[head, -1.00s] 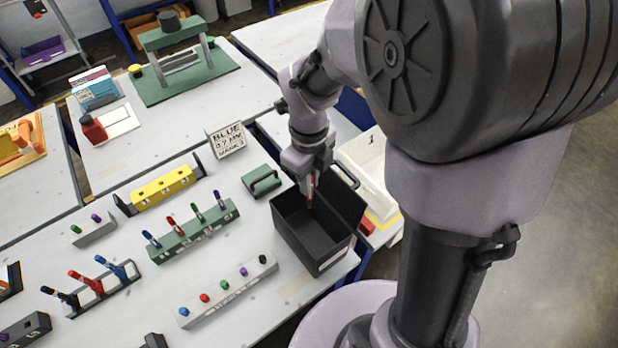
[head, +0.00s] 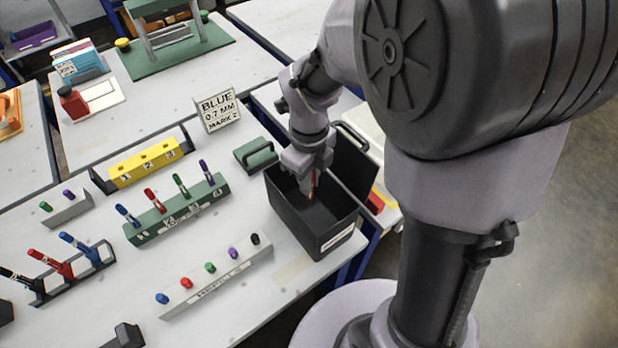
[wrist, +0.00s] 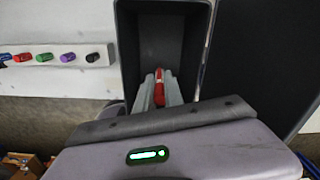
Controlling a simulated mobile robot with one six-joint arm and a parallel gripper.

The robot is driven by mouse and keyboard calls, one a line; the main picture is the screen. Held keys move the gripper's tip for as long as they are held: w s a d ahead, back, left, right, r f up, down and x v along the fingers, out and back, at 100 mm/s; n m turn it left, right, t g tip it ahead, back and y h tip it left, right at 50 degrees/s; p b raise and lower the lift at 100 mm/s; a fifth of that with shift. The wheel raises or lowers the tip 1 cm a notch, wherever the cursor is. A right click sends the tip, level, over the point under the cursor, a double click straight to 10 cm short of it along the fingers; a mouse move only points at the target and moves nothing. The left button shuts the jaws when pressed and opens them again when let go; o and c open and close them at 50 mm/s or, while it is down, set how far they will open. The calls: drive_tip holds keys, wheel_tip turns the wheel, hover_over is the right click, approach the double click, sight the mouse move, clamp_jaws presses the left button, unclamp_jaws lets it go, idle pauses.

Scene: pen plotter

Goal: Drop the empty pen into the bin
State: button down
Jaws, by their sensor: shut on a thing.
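The bin is a black open-topped box (head: 312,240) at the table's right front edge, with its dark lid swung open behind it. My gripper (head: 312,196) points down into the bin's mouth in the head view. It is shut on a red pen (wrist: 159,88), seen in the wrist view between the two fingers with the dark bin interior beyond. In the head view only a small red and pale part of the pen shows; its lower end is hard to make out.
A green rack (head: 178,210) with several upright pens and a grey strip (head: 220,281) of coloured caps stand left of the bin. A white tray (head: 365,143) lies beyond the lid.

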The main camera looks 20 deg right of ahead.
drive_tip(key=shift+f, duration=0.65)
drive_tip(key=shift+r, duration=0.1)
drive_tip(key=c, duration=1.4)
unclamp_jaws()
drive_tip(key=shift+o, duration=0.2)
wheel_tip(320, 180, up, 17)
drive_tip(key=p, duration=0.7)
drive_tip(key=shift+r, duration=0.2)
